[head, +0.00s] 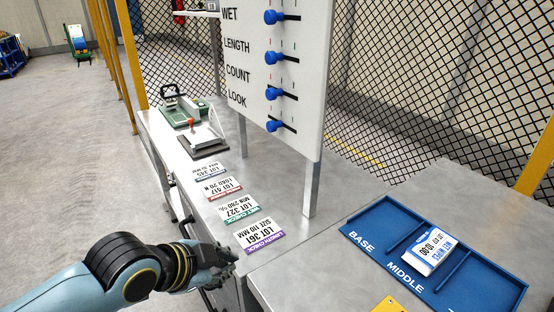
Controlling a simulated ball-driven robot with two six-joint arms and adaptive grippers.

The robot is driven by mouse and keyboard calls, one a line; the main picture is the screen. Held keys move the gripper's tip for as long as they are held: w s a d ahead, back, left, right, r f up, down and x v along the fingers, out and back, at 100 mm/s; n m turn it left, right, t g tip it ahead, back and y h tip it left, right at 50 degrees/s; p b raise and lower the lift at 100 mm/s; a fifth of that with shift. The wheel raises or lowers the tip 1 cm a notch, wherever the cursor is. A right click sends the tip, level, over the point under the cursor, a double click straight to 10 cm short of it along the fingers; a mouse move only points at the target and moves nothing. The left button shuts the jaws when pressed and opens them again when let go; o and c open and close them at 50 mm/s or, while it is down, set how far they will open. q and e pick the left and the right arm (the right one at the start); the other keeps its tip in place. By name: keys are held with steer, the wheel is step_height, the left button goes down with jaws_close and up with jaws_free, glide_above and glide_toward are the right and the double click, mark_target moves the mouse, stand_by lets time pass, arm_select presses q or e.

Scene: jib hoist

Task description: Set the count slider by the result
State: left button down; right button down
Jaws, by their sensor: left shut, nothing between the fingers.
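The white slider board (300,75) stands upright on legs, with rows marked WET, LENGTH, COUNT and LOOK. The count slider (272,93) is a blue knob on a dark slot, third from the top. The wet (270,17), length (271,55) and look (272,126) knobs sit in nearly the same column. A white and blue wipes pack (432,252) lies in the middle compartment of the blue tray (364,218). My left gripper (232,255) is shut and empty, low beside the purple-edged card, well below the board. My right gripper is out of view.
Printed lot cards, including a purple-edged card (261,237) and green-edged card (239,208), line the metal bench (285,212). A green device (185,112) and a white-topped device (205,140) stand behind them. A yellow item (388,306) is at the front. Black mesh fencing stands behind.

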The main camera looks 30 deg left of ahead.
arm_select(q)
steer(key=w+r+m+t+h, duration=0.1)
steer(key=w+r+m+t, duration=0.4)
steer(key=r, duration=0.6)
steer(key=m+t+h+p, duration=0.2)
steer(key=m+t, duration=0.2)
steer(key=m, duration=0.3)
glide_toward(291, 98)
steer(key=s+d, duration=0.3)
steer(key=s, duration=0.3)
steer(key=w, duration=0.3)
steer(key=w+d, duration=0.1)
steer(key=w, duration=0.5)
steer(key=shift+w+d+r+b, duration=0.15)
steer(key=shift+w+d+b, duration=0.2)
steer(key=shift+d+b, duration=0.05)
steer(key=a, duration=0.1)
steer(key=w+a, duration=0.1)
steer(key=a, duration=0.1)
steer(key=shift+w+p, duration=0.25)
steer(key=shift+p, duration=0.1)
steer(key=shift+w+a, duration=0.1)
steer(key=shift+a, duration=0.25)
steer(key=shift+d, duration=0.1)
